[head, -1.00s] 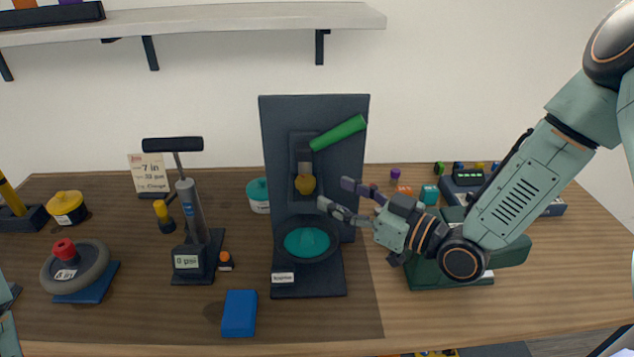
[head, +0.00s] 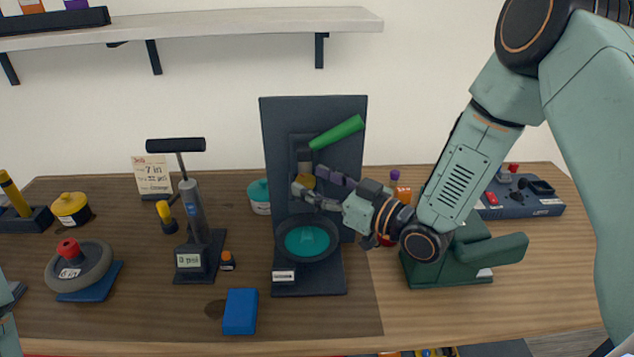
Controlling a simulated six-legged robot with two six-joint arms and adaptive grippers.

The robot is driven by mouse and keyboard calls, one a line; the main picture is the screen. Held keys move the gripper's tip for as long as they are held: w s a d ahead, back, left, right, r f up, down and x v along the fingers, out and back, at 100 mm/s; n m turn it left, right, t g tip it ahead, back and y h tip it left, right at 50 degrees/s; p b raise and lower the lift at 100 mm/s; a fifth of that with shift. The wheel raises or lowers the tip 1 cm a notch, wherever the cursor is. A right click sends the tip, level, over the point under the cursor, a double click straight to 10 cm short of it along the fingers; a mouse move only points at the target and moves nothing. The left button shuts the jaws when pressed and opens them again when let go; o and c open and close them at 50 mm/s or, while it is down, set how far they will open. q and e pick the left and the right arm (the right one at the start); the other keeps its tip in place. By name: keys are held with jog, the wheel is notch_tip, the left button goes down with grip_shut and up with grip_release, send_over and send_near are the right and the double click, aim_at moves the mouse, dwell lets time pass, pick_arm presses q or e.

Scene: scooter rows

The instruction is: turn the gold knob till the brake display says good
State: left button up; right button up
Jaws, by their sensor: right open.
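The gold knob (head: 307,181) sits on the dark upright panel (head: 345,168), below the green lever (head: 337,132). It is partly hidden by my right gripper (head: 296,179). My right gripper is open, with its two fingers pointing left at the knob, one in front of it and one near its right side. I cannot tell whether they touch it. Below the knob is a round dark dish (head: 308,239) with a teal centre. A small white label (head: 284,276) is on the panel's base; its text is too small to read. A sliver of my left arm shows at the lower left edge.
A pump (head: 193,215) with a small display stands left of the panel. A blue block (head: 240,311) lies near the front edge. A wheel (head: 80,268) on a blue stand is far left. A dark green stand (head: 450,262) is under my right arm. A shelf (head: 200,24) hangs above.

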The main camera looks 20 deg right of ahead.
jog(key=shift+s, duration=0.1)
jog(key=shift+c, duration=0.4)
jog(key=shift+w+a+f, duration=0.1)
jog(key=shift+w+f, duration=0.15)
jog(key=shift+w, duration=0.35)
jog(key=c, duration=0.4)
jog(key=shift+c, duration=0.9)
jog(key=shift+s+r, duration=0.15)
jog(key=shift+s, duration=0.05)
jog(key=c, duration=0.5)
pick_arm(q)
jog(key=shift+w, duration=0.3)
pick_arm(e)
jog(key=shift+w+y, duration=0.1)
jog(key=shift+y, duration=0.2)
